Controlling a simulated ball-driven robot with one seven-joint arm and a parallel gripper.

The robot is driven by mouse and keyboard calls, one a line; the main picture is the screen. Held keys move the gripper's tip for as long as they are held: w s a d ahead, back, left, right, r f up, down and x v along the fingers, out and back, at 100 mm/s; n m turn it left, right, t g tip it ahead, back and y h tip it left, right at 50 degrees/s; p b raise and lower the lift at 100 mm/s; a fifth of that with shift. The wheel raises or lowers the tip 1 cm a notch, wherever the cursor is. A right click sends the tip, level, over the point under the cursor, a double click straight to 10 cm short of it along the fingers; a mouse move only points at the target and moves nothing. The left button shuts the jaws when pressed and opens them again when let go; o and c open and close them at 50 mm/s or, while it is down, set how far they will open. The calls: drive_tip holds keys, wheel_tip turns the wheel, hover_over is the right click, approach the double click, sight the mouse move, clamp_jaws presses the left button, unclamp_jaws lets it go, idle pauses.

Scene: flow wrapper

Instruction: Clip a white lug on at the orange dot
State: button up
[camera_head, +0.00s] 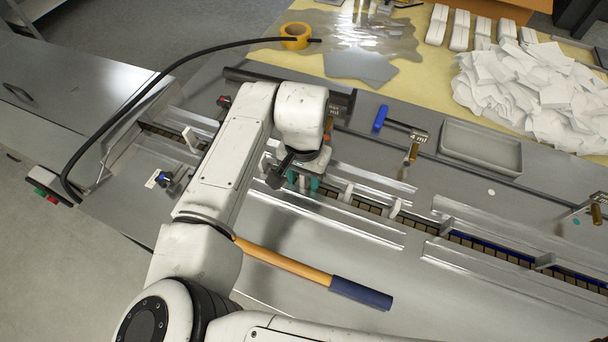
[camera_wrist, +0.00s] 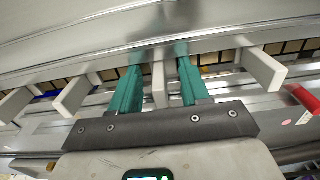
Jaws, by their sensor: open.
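My gripper (camera_head: 303,182) is over the conveyor channel, with its two teal fingers pointing down; in the wrist view (camera_wrist: 159,68) they are apart. A white lug (camera_wrist: 160,88) stands upright in the gap between the fingers, with space visible on at least one side. Other white lugs stand along the chain, one to the left (camera_wrist: 70,97) and one to the right (camera_wrist: 262,68). In the head view, white lugs (camera_head: 347,193) (camera_head: 394,208) stand right of my gripper and another (camera_head: 190,137) to its left. I cannot make out an orange dot in either view.
The chain (camera_head: 368,206) runs in a slot between metal guide rails. A blue-handled tool (camera_head: 380,117), brass knobs (camera_head: 413,152) and an empty grey tray (camera_head: 480,148) lie behind it. An orange-and-blue handle (camera_head: 320,277) lies in front. A white paper heap (camera_head: 530,95) is at the back right.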

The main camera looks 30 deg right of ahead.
wheel_tip(320, 180, up, 11)
drive_tip(key=shift+f, duration=0.15)
drive_tip(key=shift+s+f, duration=0.1)
idle(0.7)
